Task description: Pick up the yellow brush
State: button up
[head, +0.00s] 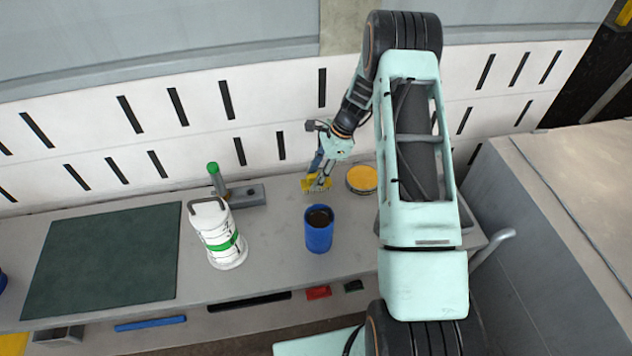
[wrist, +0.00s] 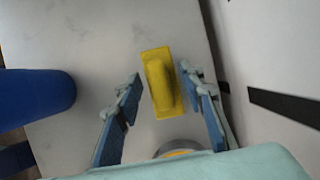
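The yellow brush (wrist: 159,84) lies on the grey table (wrist: 110,80) in the wrist view, a flat rectangular block with a raised handle along it. My gripper (wrist: 161,88) is open, with one blue-padded finger on each side of the brush. Both fingers appear apart from it. In the head view the brush (head: 312,185) shows at the back of the table, below my gripper (head: 320,172), which partly covers it.
A blue cup (head: 319,236) with dark contents stands in front of the brush. A round yellow-topped tin (head: 362,179) is close on its right. A white canister (head: 217,236) and a grey block with a green-topped post (head: 246,195) stand left. The slotted wall (head: 275,112) is close behind.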

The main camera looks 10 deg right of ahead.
aim_at(316, 174)
jog(key=shift+c, duration=0.6)
grip_shut()
notch_tip(316, 174, up, 10)
jog(key=shift+r+b, duration=0.1)
jog(key=shift+b, duration=0.55)
jog(key=c, duration=0.6)
grip_release()
grip_shut()
